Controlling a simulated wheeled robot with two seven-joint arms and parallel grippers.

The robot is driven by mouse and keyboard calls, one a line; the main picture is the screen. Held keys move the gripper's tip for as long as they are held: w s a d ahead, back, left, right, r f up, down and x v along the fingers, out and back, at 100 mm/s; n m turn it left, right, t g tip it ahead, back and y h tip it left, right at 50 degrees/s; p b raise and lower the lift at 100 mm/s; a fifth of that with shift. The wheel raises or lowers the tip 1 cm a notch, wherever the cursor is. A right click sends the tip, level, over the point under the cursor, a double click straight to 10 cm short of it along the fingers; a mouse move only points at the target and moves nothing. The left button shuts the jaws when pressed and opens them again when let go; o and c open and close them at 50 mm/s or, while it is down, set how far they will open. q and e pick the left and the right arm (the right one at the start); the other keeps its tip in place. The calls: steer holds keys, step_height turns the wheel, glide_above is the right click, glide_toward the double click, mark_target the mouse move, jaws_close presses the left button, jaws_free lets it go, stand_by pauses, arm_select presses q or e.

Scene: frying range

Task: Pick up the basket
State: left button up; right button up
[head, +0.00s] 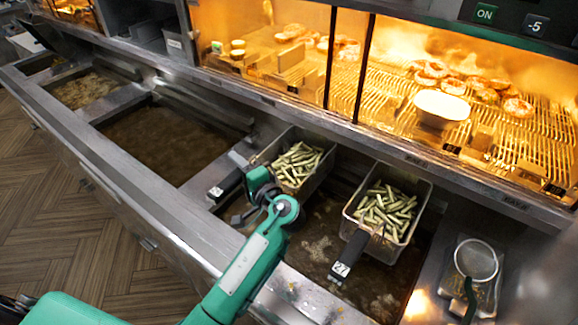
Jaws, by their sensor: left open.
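Two wire fry baskets filled with cut fries hang over the oil at the right end of the fryer. The left basket (326,168) has a black handle (228,186) with a white tag, pointing to the lower left. The right basket (428,193) has a black handle (350,252) tagged 27, pointing toward the front edge. My green left arm reaches in from the bottom. My left gripper (239,217) is open, close to the left basket's handle and partly hidden by my wrist. I cannot tell whether it touches the handle. My right gripper is out of view.
Open oil vats (165,140) lie to the left. A lit warming cabinet (455,75) with wire shelves, food and a white container (441,106) stands behind the baskets. A round strainer (476,260) lies at right. The steel front edge (150,205) runs along the near side.

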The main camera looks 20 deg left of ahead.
arm_select(q)
steer(key=c, duration=0.9)
jaws_close()
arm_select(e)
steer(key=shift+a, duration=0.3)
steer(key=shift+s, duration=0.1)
